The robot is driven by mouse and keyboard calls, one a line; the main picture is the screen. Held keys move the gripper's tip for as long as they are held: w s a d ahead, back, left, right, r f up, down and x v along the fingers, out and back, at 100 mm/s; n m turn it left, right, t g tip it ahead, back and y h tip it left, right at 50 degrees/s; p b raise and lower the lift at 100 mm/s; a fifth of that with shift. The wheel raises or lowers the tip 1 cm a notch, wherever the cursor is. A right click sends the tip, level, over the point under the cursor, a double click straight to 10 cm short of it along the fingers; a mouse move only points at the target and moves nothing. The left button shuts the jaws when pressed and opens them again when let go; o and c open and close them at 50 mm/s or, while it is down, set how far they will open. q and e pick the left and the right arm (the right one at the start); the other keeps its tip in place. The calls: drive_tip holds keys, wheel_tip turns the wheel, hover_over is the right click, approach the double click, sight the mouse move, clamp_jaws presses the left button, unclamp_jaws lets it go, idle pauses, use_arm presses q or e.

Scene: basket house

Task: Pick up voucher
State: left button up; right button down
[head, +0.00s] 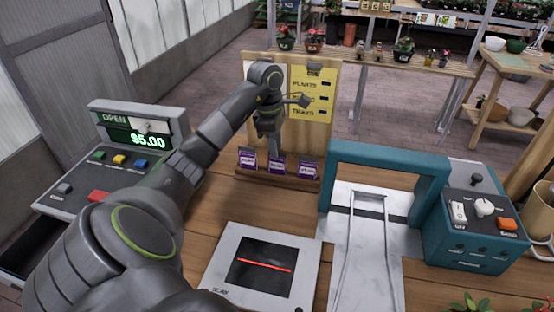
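Several purple vouchers stand in a row on a wooden rack (275,182) in front of an upright wooden board. The left voucher (247,160), the middle voucher (277,165) and the right voucher (308,171) show purple and white faces. My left gripper (273,150) points down at the middle voucher, its tip at or just above that card's top edge. I cannot tell whether it touches the card, or whether the fingers are open or shut. My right gripper is not in view.
A register (130,150) reading $5.00 stands left. A scanner pad (262,268) with a red line lies in front. A teal arch machine (388,165) stands right. A yellow price sign (311,95) hangs on the board behind my gripper. Bare wood lies between rack and scanner.

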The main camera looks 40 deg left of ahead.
sight(277, 165)
use_arm(q)
drive_tip(key=shift+f+b, duration=0.35)
drive_tip(key=shift+f, duration=0.2)
drive_tip(key=shift+d+f+p, duration=0.15)
drive_tip(key=shift+f+p, duration=0.05)
drive_tip(key=shift+p, duration=0.1)
wheel_tip(277, 165, down, 3)
drive_tip(key=shift+w+d+r+p, duration=0.1)
drive_tip(key=shift+w+r+p, duration=0.05)
drive_tip(key=shift+p, duration=0.5)
drive_tip(key=shift+f, duration=0.35)
clamp_jaws()
